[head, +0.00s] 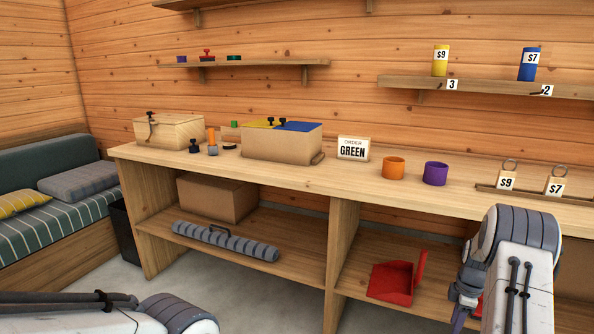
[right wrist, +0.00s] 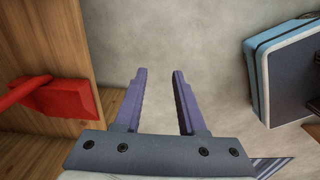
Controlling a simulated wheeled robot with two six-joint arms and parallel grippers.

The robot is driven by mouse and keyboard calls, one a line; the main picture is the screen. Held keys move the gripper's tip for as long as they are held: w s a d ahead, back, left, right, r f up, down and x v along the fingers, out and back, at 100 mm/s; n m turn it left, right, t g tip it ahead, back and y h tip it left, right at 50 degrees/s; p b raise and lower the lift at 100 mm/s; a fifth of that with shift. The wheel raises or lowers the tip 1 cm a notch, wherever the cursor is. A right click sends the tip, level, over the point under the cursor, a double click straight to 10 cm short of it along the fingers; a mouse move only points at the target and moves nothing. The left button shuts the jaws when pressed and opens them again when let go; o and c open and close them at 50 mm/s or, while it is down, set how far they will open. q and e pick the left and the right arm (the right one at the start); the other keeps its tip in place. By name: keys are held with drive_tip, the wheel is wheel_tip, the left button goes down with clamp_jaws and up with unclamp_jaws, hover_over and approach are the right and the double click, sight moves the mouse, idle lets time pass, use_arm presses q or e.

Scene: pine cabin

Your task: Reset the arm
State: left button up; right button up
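My right arm comes in at the lower right of the head view, and its gripper (head: 459,318) points down in front of the bench. In the right wrist view the two purple fingers of my right gripper (right wrist: 159,74) are apart with only bare floor between them. My left arm shows at the bottom left of the head view; its gripper is out of the frame.
A wooden workbench (head: 300,177) holds a box with yellow and blue lids (head: 282,144), an orange cup (head: 393,167), a purple cup (head: 435,173) and a GREEN sign (head: 353,148). A red dustpan (head: 392,281) lies on the lower shelf. A blue-edged case (right wrist: 290,75) stands on the floor.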

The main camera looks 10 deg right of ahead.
drive_tip(key=w+a+r, duration=0.2)
drive_tip(key=a+r, duration=0.2)
drive_tip(key=a, duration=0.4)
drive_tip(key=w+a+r, duration=0.2)
drive_tip(key=a+r, duration=0.3)
drive_tip(key=a, duration=0.4)
drive_tip(key=s+a+r+m, duration=0.1)
drive_tip(key=s+a+r, duration=0.2)
drive_tip(key=a, duration=0.5)
drive_tip(key=s+a+r+m, duration=0.1)
drive_tip(key=s+a+r, duration=0.15)
drive_tip(key=a, duration=0.65)
drive_tip(key=s+a+r+m, duration=0.15)
drive_tip(key=s+a, duration=0.25)
drive_tip(key=s, duration=0.4)
drive_tip(key=s+a+r+y, duration=0.1)
drive_tip(key=s+a+r, duration=0.1)
drive_tip(key=s+a, duration=0.45)
drive_tip(key=s+a+r+m, duration=0.1)
drive_tip(key=s+a+r, duration=0.1)
drive_tip(key=s, duration=0.8)
wheel_tip(320, 180, up, 25)
drive_tip(key=p, duration=2.5)
drive_tip(key=shift+w+a+f+p, duration=0.15)
drive_tip(key=shift+p, duration=0.2)
